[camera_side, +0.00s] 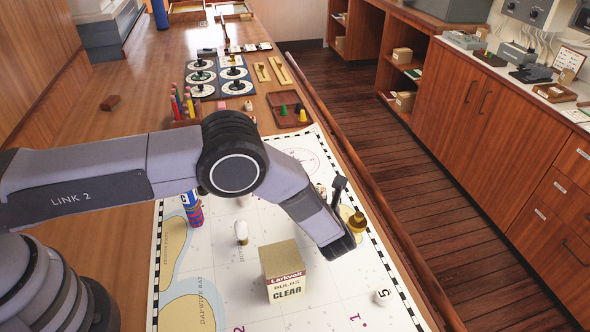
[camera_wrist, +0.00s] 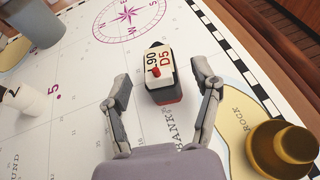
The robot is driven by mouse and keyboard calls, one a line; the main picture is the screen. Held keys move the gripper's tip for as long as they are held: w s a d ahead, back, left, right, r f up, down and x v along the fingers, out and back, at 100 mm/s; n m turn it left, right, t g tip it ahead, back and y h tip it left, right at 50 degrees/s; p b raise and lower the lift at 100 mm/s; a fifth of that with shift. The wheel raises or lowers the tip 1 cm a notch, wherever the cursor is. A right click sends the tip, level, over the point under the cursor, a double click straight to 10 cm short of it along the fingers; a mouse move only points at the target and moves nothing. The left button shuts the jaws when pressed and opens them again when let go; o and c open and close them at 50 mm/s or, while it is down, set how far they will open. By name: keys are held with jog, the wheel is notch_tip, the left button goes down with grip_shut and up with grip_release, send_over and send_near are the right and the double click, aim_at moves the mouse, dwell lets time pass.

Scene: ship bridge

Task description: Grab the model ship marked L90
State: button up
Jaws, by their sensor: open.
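The model ship marked L90 (camera_wrist: 160,75) is a small dark and red block with a white top reading "L90" and "D5" and a red peg. In the wrist view it sits on the chart, between and slightly beyond the fingertips of my gripper (camera_wrist: 163,83). The jaws are open, one finger on each side, with gaps to the ship. In the side view my gripper (camera_side: 342,190) is mostly behind my arm at the chart's right part, and the ship cannot be made out clearly there.
A brass stepped weight (camera_wrist: 284,150) stands close to the right finger; it also shows in the side view (camera_side: 357,221). A Larkvolt bulb carton (camera_side: 285,272) and a white bulb (camera_side: 241,232) stand on the chart (camera_side: 335,300). A white cylinder (camera_wrist: 25,100) is left of my gripper.

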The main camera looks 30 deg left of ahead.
jog(key=c, duration=1.1)
